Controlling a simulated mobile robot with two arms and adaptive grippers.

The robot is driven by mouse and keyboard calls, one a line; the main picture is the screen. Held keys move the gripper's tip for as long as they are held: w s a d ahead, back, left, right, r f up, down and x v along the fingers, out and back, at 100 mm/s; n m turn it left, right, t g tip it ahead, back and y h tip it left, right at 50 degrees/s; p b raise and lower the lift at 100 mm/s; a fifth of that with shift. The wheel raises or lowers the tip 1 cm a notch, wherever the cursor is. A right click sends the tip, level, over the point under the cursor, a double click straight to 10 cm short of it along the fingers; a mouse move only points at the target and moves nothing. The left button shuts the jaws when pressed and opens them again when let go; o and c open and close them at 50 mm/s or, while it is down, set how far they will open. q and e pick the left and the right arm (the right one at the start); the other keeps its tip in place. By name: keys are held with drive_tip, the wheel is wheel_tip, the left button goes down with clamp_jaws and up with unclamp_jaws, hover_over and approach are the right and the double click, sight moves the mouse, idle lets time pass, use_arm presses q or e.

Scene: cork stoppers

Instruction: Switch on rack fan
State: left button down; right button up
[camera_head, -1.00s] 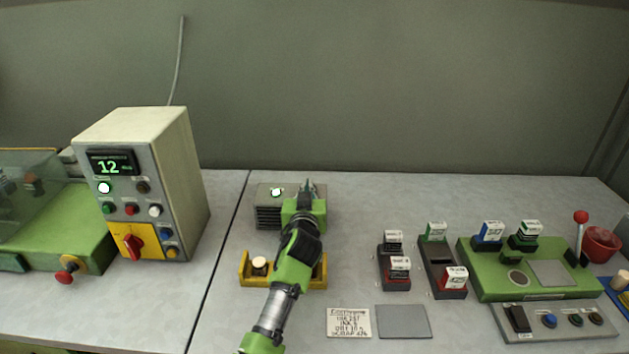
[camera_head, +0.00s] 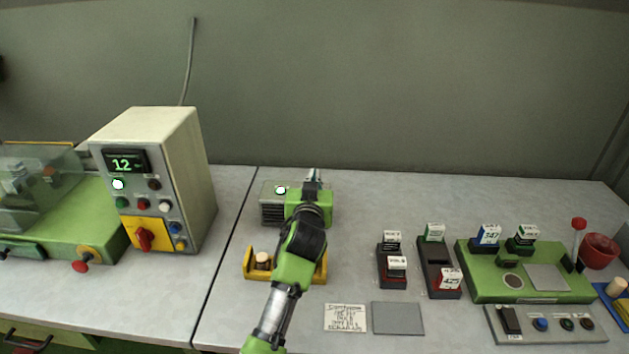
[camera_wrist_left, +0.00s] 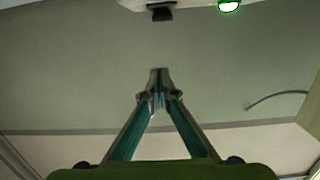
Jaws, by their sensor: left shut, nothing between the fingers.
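The likely rack fan is a grey vented box (camera_head: 272,212) at the back of the table, left of centre in the head view. A lamp (camera_head: 281,190) on its top glows white with a green rim; it also shows at the top edge of the left wrist view (camera_wrist_left: 229,5). A black switch-like piece (camera_wrist_left: 160,12) shows beside the lamp there. My left gripper (camera_head: 312,173) is shut and empty, over the box's right part, hiding some of it. Its fingertips (camera_wrist_left: 158,73) appear apart from the black piece. My right gripper is not in view.
A yellow holder (camera_head: 250,264) with a cork stands in front of the box, beside my arm. A control cabinet (camera_head: 183,180) stands left. Labelled card holders (camera_head: 392,262) and a green station (camera_head: 530,285) stand right. The table right of the box is clear.

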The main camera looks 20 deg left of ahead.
use_arm(q)
drive_tip(key=s, duration=0.1)
drive_tip(key=s+d+r, duration=0.1)
drive_tip(key=s, duration=0.2)
drive_tip(key=shift+d+r, duration=0.15)
drive_tip(key=shift+r, duration=0.25)
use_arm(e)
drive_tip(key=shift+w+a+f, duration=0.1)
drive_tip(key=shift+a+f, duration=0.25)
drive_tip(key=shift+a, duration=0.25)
use_arm(q)
drive_tip(key=shift+r, duration=0.1)
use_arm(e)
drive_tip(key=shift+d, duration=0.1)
